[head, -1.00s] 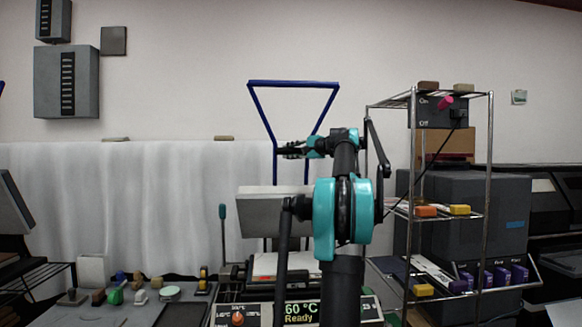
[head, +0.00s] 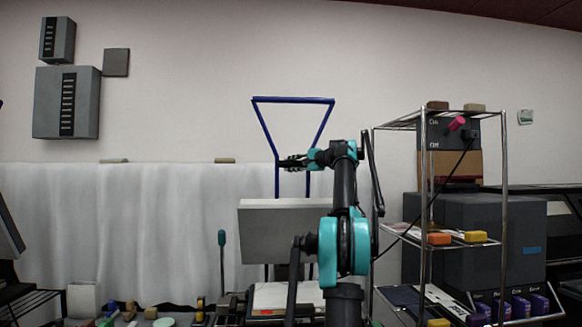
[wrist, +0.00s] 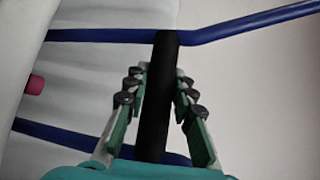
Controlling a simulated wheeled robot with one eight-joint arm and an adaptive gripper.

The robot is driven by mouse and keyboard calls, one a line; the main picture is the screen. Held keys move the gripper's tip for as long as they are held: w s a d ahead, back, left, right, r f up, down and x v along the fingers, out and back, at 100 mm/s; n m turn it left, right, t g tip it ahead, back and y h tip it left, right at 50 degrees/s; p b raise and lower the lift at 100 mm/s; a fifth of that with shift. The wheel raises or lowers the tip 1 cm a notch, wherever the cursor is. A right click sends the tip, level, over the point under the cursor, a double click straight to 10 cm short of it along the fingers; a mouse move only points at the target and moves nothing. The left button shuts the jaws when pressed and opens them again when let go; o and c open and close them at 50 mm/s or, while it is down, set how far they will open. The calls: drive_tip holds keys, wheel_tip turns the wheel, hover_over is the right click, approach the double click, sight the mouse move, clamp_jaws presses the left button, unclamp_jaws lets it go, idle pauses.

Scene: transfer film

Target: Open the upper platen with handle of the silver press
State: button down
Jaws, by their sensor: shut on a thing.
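The silver press's upper platen (head: 285,232) stands raised and steeply tilted in the head view, its grey face towards me. A blue handle frame (head: 293,99) rises above it, wide at the top and narrowing downward. My gripper (head: 290,162) is at the narrow part of this frame. In the wrist view, a black grip bar (wrist: 158,95) runs between the fingers of my gripper (wrist: 160,85), joined to blue bars (wrist: 110,35) of the handle. The fingers are shut on it. My arm hides part of the press's lower base (head: 283,296).
A wire shelf (head: 424,215) with boxes and tools stands close to the right of my arm. Dark grey machines (head: 475,240) are behind it. Small tools and stamps lie at the lower left. A white curtain (head: 135,230) hangs behind.

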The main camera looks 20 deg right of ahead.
drive_tip(key=c, duration=1.3)
unclamp_jaws()
drive_tip(key=shift+o, duration=0.2)
drive_tip(key=v, duration=1.2)
